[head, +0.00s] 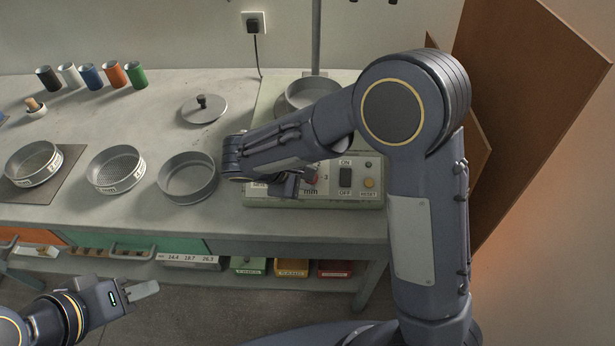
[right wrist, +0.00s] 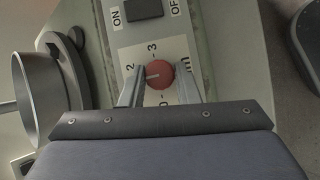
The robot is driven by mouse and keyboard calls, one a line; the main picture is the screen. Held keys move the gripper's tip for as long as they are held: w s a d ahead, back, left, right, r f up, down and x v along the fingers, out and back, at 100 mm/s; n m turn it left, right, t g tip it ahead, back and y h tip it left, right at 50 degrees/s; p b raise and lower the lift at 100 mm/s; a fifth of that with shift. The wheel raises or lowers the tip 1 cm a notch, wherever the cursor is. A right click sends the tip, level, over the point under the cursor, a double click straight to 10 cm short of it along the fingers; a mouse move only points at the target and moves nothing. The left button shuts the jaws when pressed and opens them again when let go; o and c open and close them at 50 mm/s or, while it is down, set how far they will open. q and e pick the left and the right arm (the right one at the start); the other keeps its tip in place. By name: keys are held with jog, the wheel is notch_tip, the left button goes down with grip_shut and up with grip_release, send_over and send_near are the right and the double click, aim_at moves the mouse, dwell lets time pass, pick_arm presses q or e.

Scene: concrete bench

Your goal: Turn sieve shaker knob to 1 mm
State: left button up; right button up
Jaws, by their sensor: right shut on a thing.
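The sieve shaker's pale green control box (head: 330,206) stands at the right of the bench, with a white dial plate, a red knob (right wrist: 161,74) and the marks 0, 2, 3 and mm. The 1 mark is not visible; my left-hand finger in the right wrist view covers part of the plate. The knob's pale pointer line points close to the 2. My right gripper (right wrist: 159,88) has a finger on each side of the knob and is shut on it. In the head view my right arm mostly hides the knob (head: 311,177). My left gripper (head: 143,290) hangs empty below the bench front; its finger gap is unclear.
A sieve pan (head: 310,92) stands on the shaker behind my arm. Sieves (head: 115,170), a grey pan (head: 188,178) and a lid (head: 204,108) lie on the bench to the left.

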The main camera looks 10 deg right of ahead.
jog(key=n+t+b, duration=0.1)
jog(key=n, duration=0.1)
jog(key=n+t, duration=0.1)
jog(key=n, duration=0.2)
jog(key=shift+s+f+t+h+b, duration=0.1)
jog(key=shift+s+t+h+b, duration=0.05)
jog(key=shift+t+h+b, duration=0.25)
jog(key=shift+n, duration=0.4)
jog(key=o, duration=1)
jog(key=shift+c, duration=0.2)
jog(key=v, duration=0.8)
jog(key=shift+s+d, duration=0.1)
jog(key=shift+d, duration=0.1)
